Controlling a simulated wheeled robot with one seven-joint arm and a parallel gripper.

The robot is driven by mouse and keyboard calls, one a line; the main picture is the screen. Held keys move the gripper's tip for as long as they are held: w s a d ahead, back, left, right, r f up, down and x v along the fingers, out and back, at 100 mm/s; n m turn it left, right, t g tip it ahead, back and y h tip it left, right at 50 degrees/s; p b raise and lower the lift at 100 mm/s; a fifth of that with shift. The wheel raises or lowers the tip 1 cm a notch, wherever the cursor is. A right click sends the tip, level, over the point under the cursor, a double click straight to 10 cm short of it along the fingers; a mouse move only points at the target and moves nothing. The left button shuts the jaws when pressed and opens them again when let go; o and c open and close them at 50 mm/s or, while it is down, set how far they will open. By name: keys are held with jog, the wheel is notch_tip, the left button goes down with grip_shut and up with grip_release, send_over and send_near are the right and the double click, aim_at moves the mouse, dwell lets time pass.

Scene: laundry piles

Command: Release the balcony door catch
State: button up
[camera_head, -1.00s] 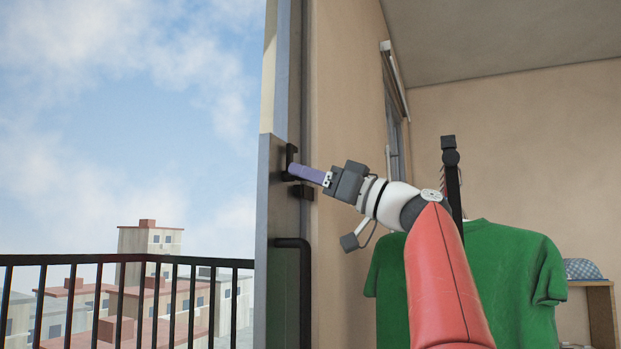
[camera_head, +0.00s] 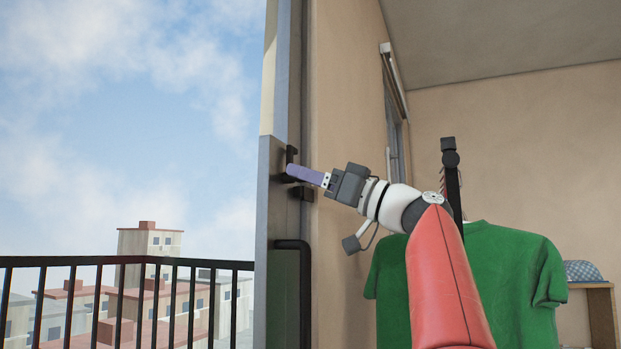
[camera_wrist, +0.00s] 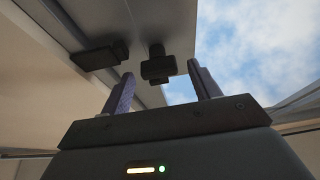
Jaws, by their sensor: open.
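The balcony door (camera_head: 264,220) stands edge-on left of centre in the head view. A black catch (camera_head: 291,152) is on it, partly hidden by my fingers. My gripper (camera_head: 287,171) has its purple fingertips right at the catch. In the wrist view, my gripper (camera_wrist: 161,70) is open, with the two fingers spread. The dark catch (camera_wrist: 157,68) shows in the gap between them, ahead of the jaws. I cannot tell whether a finger touches it. A second dark block (camera_head: 303,193) sits just below the fingers; a similar dark piece (camera_wrist: 98,57) shows left in the wrist view.
A black bar handle (camera_head: 305,290) is lower on the door. A balcony railing (camera_head: 120,262) is at the left, with buildings and sky beyond. A green shirt (camera_head: 515,290) hangs on a black stand (camera_head: 452,180) at the right. A cap (camera_head: 582,270) lies on a wooden shelf.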

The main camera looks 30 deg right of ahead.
jog(key=b+v, duration=0.2)
jog(key=v, duration=0.5)
jog(key=shift+s, duration=0.25)
jog(key=shift+d+f, duration=0.15)
